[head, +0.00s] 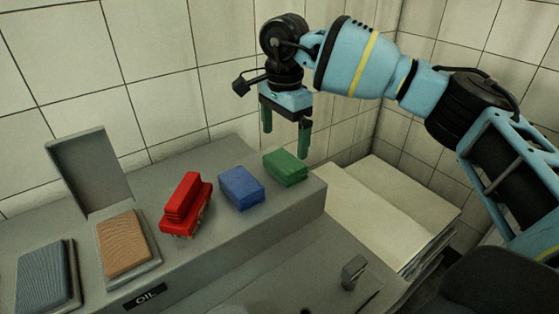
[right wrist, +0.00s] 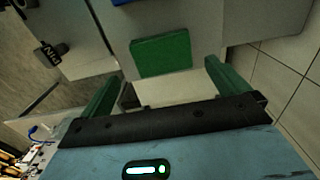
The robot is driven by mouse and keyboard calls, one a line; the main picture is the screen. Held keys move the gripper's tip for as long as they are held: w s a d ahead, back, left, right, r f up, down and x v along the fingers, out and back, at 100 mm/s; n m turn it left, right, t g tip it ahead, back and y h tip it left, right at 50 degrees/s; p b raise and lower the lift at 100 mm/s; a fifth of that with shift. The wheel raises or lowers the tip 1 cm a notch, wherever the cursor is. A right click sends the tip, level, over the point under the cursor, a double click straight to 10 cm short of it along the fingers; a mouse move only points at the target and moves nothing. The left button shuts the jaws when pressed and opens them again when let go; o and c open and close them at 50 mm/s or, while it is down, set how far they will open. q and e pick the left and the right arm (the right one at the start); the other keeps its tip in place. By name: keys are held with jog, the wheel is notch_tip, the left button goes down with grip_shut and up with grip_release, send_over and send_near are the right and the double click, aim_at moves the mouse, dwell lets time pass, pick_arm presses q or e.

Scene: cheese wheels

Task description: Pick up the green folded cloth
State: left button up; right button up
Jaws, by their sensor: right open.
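The green folded cloth (head: 286,167) lies on the raised grey ledge near its right end, beside the blue folded cloth (head: 241,188). In the right wrist view the green cloth (right wrist: 161,54) shows flat beyond the fingertips, between them in the picture. My right gripper (head: 286,142) hangs above the green cloth, fingers pointing down. It is open and empty, with its green fingers apart, and it does not touch the cloth. In the right wrist view my right gripper (right wrist: 163,75) shows both fingers spread wide. My left gripper is in neither view.
A red brush-like object (head: 187,205) stands left of the blue cloth. An open box with a tan pad (head: 124,243) and a dark grey pad (head: 46,276) sit further left. Tiled walls (head: 150,100) rise behind. Pale stacked boards (head: 370,210) lie right of the ledge.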

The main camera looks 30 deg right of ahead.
aim_at(285, 161)
jog(key=shift+s+f, duration=0.1)
jog(key=shift+f, duration=1.4)
jog(key=f, duration=0.4)
jog(key=shift+w+d+f+p, duration=0.25)
jog(key=shift+f+p, duration=0.05)
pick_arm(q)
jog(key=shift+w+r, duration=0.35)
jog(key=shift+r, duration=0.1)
pick_arm(e)
jog(key=shift+f, duration=0.1)
